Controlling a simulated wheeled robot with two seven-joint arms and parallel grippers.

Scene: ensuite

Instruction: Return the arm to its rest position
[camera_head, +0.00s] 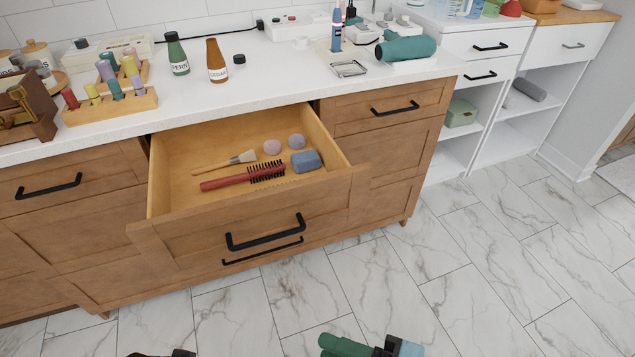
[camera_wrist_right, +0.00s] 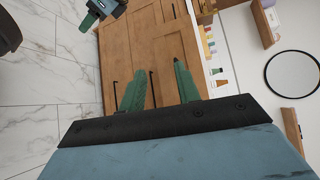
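My right gripper (camera_head: 330,345) shows at the bottom edge of the head view, low over the floor in front of the cabinet, with green fingers, a black palm and a light blue wrist. In the right wrist view its two green fingers (camera_wrist_right: 158,75) stand apart with nothing between them; the wooden cabinet fronts show beyond. A dark part of my left arm (camera_head: 160,353) just enters the bottom edge of the head view. A blue, black and green part, apparently my left gripper (camera_wrist_right: 100,12), shows at the top of the wrist view; its fingers are unclear.
An open drawer (camera_head: 165,190) juts from the wooden cabinet, holding a red hairbrush (camera_head: 235,178), a makeup brush (camera_head: 225,163), two round items and a blue block (camera_head: 306,160). The marble floor (camera_head: 480,270) is clear.

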